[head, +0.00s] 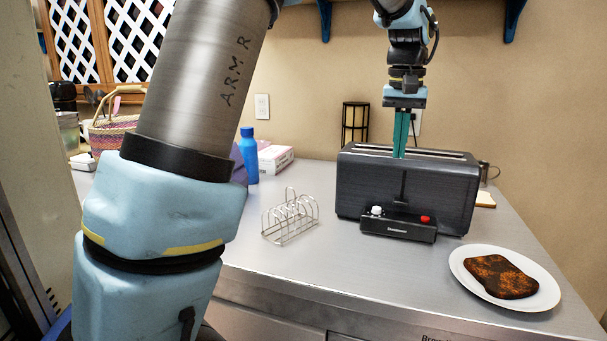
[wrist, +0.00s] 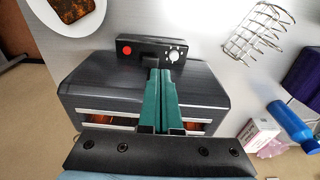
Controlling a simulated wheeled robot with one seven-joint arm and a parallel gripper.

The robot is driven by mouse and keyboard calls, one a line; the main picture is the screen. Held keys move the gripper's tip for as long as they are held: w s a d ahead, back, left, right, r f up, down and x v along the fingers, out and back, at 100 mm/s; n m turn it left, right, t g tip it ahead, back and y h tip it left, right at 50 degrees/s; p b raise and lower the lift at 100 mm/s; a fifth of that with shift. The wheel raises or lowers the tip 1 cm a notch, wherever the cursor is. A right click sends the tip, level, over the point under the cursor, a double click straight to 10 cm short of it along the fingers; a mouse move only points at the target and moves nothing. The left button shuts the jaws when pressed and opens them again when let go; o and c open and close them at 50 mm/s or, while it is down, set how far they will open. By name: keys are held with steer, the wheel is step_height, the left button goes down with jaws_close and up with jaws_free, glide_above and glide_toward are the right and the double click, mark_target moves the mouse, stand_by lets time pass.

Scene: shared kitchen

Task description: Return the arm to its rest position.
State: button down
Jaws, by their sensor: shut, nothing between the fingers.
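My gripper (head: 401,150) points straight down over the black toaster (head: 400,190), its teal fingers together with nothing between them. In the wrist view, the closed fingers (wrist: 158,85) lie across the toaster (wrist: 210,83), between its slots and its control panel. Something orange-brown shows inside the slots in the wrist view. From the head view I cannot tell whether the fingertips touch the toaster. My arm rises from the left foreground and reaches across to the back right.
A white plate (head: 463,275) with a dark toasted slice (head: 502,277) lies at the counter's right front. A wire toast rack (head: 290,217) stands left of the toaster. Behind it are a blue bottle (head: 249,157) and a pink-white box (head: 275,159). A basket (head: 110,135) sits far left.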

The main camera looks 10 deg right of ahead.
steer(key=s+a+f+n, duration=0.1)
steer(key=a+f, duration=0.4)
steer(key=a, duration=0.4)
steer(key=s+a+f+n, duration=0.1)
steer(key=a+f, duration=0.4)
steer(key=a, duration=0.5)
steer(key=s+a+f+n, duration=0.1)
steer(key=a+f, duration=0.4)
steer(key=a, duration=0.4)
steer(key=shift+s+a+f, duration=0.15)
steer(key=shift+s+a, duration=0.1)
steer(key=shift+s, duration=0.15)
steer(key=s+a+f+n, duration=0.1)
steer(key=s+a+f, duration=0.2)
steer(key=s+a, duration=0.1)
steer(key=shift+s+a+t, duration=0.3)
steer(key=shift+s+a, duration=0.1)
steer(key=shift+a, duration=0.05)
